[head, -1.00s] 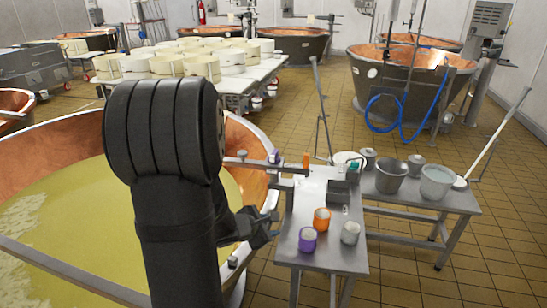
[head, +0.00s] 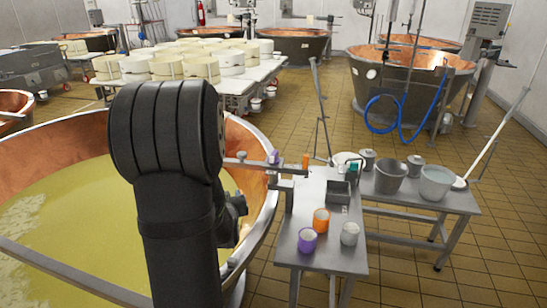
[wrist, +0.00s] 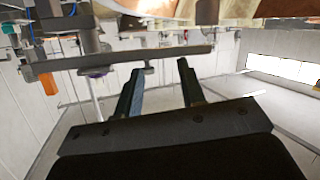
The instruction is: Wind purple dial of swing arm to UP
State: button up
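The swing arm (head: 245,163) is a grey horizontal bar reaching over the copper vat's rim from a post beside the steel table. Its purple dial (head: 274,156) stands on top of the bar. In the wrist view the bar (wrist: 150,59) crosses just beyond my fingertips, with a small purple patch (wrist: 97,72) at its left; I cannot tell whether that is the dial. My gripper (wrist: 157,76) is open and empty, its two fingers apart. The dial's setting and any UP mark are too small to read.
The vat (head: 262,210) of yellowish liquid lies left of the bar. The steel table (head: 290,255) holds a purple cup (head: 307,240), an orange cup (head: 321,221), a pale cup (head: 349,234) and a grey box (head: 338,192). An orange piece (head: 306,160) stands by the post.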

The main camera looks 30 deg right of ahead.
aim_at(271, 160)
jog(key=s+d+r+m+g+h, duration=0.1)
jog(key=s+d+r+m+h, duration=0.3)
jog(key=d+m+h, duration=0.3)
jog(key=x, duration=1.7)
jog(key=shift+w+r, duration=0.2)
jog(key=shift+r, duration=0.05)
grip_shut()
